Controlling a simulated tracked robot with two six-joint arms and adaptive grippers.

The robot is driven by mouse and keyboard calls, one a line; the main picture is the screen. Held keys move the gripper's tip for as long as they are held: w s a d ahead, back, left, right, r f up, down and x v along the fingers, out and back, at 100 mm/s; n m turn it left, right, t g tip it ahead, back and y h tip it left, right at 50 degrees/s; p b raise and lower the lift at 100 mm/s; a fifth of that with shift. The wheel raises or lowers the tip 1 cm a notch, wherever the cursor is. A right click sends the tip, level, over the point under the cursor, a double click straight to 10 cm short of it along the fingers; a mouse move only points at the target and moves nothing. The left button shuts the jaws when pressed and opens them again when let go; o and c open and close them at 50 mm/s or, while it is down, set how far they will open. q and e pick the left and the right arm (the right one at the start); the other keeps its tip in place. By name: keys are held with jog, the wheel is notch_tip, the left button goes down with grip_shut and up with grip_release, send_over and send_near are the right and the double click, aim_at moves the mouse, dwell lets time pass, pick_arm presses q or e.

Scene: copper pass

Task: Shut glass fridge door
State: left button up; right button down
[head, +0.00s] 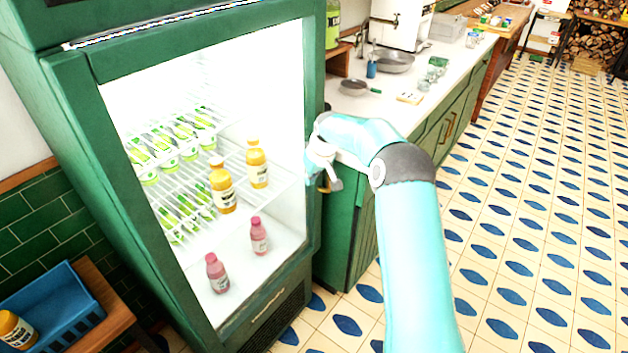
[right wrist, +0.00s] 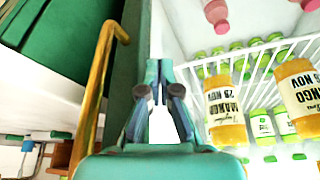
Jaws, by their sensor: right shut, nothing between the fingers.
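The green fridge (head: 70,110) stands at the left of the head view with its glass door (head: 313,100) facing me. A bright strip shows above the door's top rail; I cannot tell how far the door stands from the frame. My right gripper (head: 322,170) is shut and empty at the door's right edge. In the right wrist view its fingertips (right wrist: 158,68) lie over the green door edge; contact cannot be told. A brass handle (right wrist: 101,85) runs along the left of the fingers, outside them. My left gripper is not in view.
Mango bottles (head: 222,188), pink bottles (head: 217,272) and several green-labelled bottles stand inside the fridge. A counter with green cabinets (head: 345,240) adjoins on the right. A blue crate (head: 60,300) sits at lower left. Tiled floor (head: 530,240) is clear on the right.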

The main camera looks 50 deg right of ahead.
jog(key=s+r+b, duration=0.2)
jog(key=s+r, duration=0.5)
jog(key=r, duration=0.2)
jog(key=s+a+f+n+g+y, duration=0.2)
jog(key=a+f, duration=1)
jog(key=a, duration=0.1)
jog(key=s+a+f+n+g+y, duration=0.2)
jog(key=a+f+g, duration=0.1)
jog(key=a+f, duration=1.05)
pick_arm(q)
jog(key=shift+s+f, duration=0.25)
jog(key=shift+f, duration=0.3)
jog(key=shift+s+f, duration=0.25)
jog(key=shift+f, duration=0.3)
pick_arm(e)
jog(key=s+a+f+m, duration=0.1)
jog(key=s+a+f, duration=0.2)
jog(key=s+a, duration=0.2)
jog(key=s+a+f+m, duration=0.1)
jog(key=s+a+f, duration=0.1)
jog(key=s+a, duration=0.3)
jog(key=s+a+f+m+t+y, duration=0.1)
jog(key=s+a+f, duration=0.2)
jog(key=s+a, duration=0.2)
jog(key=shift+s+f, duration=0.35)
jog(key=shift+s, duration=1.35)
